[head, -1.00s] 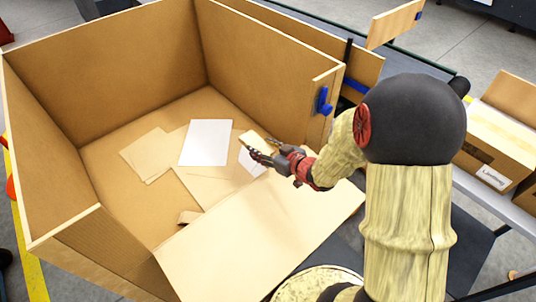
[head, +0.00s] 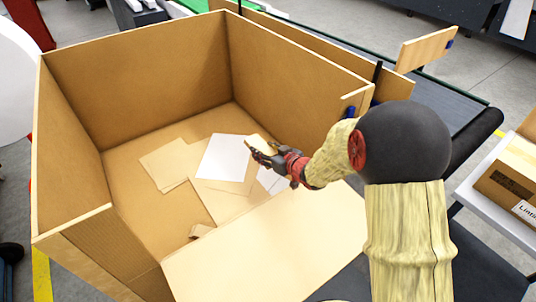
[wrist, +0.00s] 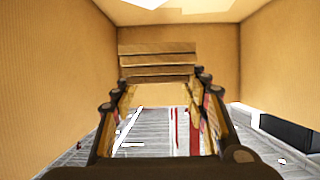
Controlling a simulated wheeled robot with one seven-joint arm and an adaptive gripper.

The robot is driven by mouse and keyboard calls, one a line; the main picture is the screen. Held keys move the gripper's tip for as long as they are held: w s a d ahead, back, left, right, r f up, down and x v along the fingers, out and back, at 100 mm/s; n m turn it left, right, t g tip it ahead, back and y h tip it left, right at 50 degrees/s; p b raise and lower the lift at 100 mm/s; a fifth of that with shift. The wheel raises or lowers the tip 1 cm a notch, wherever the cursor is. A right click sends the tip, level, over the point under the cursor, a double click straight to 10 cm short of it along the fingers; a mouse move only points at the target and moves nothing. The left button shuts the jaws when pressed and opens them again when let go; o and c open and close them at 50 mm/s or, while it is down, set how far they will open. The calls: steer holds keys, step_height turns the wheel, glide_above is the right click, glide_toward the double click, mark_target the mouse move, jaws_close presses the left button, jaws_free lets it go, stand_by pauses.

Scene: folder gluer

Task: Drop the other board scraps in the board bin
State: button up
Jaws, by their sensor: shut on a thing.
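My gripper (head: 258,152) is shut on a small tan board scrap (head: 259,140), which sticks up past the fingertips. In the wrist view, a brown layered piece (wrist: 157,62) shows at the fingertips (wrist: 157,88). The gripper is inside the outline of the large open board bin (head: 145,85), toward its right side; its height above the floor is hard to judge. Tan sheets (head: 165,165) and a white sheet (head: 223,157) lie on the bin floor. A paler piece (head: 268,181) is partly hidden by my gripper. A small tan scrap (head: 200,231) lies near the front.
The bin has high walls at the back and left and a low front panel (head: 265,245). A dark conveyor (head: 440,100) runs behind its right side. A carton (head: 510,185) sits on a light surface at the right.

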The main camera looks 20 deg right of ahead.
steer(key=o, duration=1.1)
steer(key=v, duration=1.2)
stand_by(0.5)
steer(key=s+d+r+m+g+h, duration=0.25)
steer(key=s+d+r+h, duration=0.25)
steer(key=s+r+h, duration=0.4)
steer(key=s+a+r+g+y, duration=0.1)
steer(key=s+a, duration=0.2)
steer(key=s, duration=0.3)
steer(key=s+a+g+y, duration=0.2)
steer(key=s+a, duration=0.1)
steer(key=s, duration=0.3)
steer(key=s+a+r+m+g+y, duration=0.1)
steer(key=s+a, duration=0.2)
steer(key=s, duration=0.3)
steer(key=shift+a+r+g+y, duration=0.3)
steer(key=shift+g+y, duration=0.05)
steer(key=shift+y, duration=0.05)
